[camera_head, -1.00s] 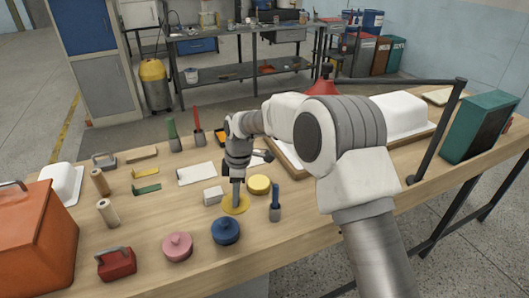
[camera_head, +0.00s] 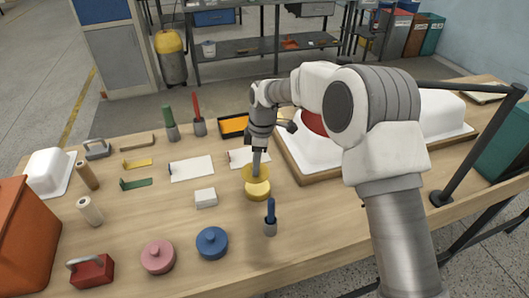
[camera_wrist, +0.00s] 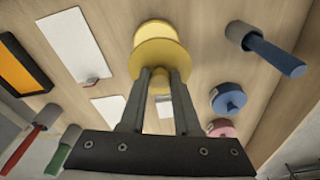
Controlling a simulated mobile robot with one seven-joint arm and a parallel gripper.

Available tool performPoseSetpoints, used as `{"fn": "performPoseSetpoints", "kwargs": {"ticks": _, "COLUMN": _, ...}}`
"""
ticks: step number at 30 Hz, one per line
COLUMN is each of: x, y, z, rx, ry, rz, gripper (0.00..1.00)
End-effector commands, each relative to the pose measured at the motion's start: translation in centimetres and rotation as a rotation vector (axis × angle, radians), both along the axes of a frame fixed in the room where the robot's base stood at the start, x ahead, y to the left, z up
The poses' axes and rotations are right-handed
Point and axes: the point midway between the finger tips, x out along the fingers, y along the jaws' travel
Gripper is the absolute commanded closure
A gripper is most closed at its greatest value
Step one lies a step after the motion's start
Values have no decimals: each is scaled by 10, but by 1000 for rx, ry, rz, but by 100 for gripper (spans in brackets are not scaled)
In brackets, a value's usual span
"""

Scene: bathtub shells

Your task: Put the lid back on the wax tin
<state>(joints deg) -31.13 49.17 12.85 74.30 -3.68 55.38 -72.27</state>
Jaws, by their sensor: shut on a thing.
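My gripper (camera_head: 257,172) is shut on the yellow lid (camera_head: 247,171), holding it from above at its middle. The yellow wax tin (camera_head: 258,190) stands on the bench just under and in front of the lid in the head view. In the wrist view my gripper's fingers (camera_wrist: 161,80) meet over the lid (camera_wrist: 160,60), and yellow of the tin (camera_wrist: 157,28) shows beyond it. The lid overlaps the tin in both views. I cannot tell whether they touch or whether the lid is centred.
A white block (camera_head: 205,198) stands left of the tin. A blue-handled brush (camera_head: 270,218) stands close in front. A blue lidded tin (camera_head: 212,243) and a pink one (camera_head: 157,257) are nearer the front. A white tub shell (camera_head: 312,150) lies right behind.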

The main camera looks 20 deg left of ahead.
Motion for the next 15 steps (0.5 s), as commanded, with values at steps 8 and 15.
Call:
{"fn": "performPoseSetpoints", "kwargs": {"ticks": 8, "x": 0, "y": 0, "z": -2, "rx": 0, "ry": 0, "rz": 0, "gripper": 100}}
{"fn": "performPoseSetpoints", "kwargs": {"ticks": 15, "x": 0, "y": 0, "z": -15, "rx": 0, "ry": 1, "rz": 0, "gripper": 100}}
